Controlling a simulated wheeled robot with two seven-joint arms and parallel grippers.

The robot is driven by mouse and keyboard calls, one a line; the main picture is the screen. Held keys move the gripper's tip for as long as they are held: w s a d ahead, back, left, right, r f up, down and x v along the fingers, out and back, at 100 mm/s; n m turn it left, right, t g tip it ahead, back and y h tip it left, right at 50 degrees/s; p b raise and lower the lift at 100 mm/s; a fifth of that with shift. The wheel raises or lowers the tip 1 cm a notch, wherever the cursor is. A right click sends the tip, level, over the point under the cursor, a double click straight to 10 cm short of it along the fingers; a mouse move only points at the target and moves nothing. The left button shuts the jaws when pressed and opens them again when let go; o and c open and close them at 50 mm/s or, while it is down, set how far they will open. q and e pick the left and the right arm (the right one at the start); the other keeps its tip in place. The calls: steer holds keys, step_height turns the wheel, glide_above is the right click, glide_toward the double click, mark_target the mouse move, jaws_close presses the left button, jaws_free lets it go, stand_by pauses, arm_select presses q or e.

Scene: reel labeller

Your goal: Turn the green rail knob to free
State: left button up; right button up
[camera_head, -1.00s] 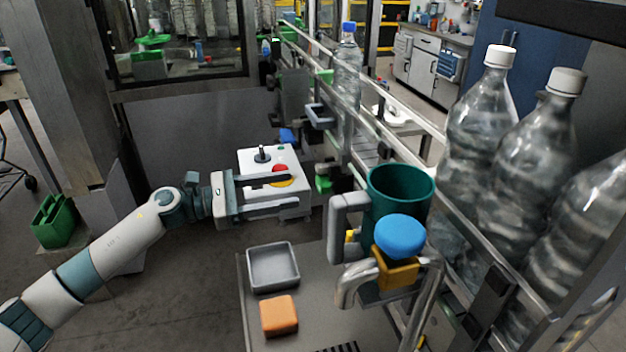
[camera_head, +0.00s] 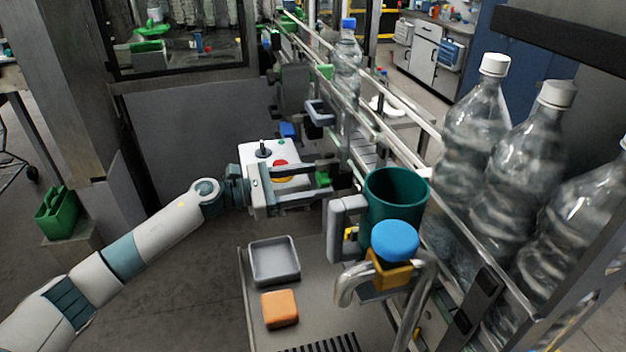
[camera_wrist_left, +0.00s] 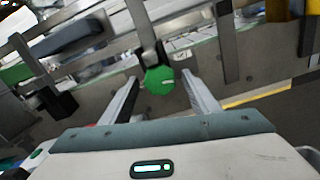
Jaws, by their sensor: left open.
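The green rail knob (camera_head: 323,178) shows in the head view below the conveyor rail, partly hidden by my left gripper. In the left wrist view the knob (camera_wrist_left: 158,81) is a round green disc on a grey bracket. My left gripper (camera_head: 334,180) is open and points at the rail, its fingers around the knob's place in the picture. In the left wrist view its fingertips (camera_wrist_left: 160,76) stand on either side of the knob, with gaps. I cannot tell how deep the knob sits between them.
A control box (camera_head: 257,155) with a red button stands behind my left gripper. A green-teal cup (camera_head: 395,190) and a blue dome (camera_head: 395,240) stand to its right. A grey tray (camera_head: 274,262) and an orange block (camera_head: 280,308) lie below. Large bottles (camera_head: 470,125) stand at right.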

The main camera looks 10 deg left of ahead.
arm_select(q)
steer(key=c, duration=1)
steer(key=shift+c, duration=0.2)
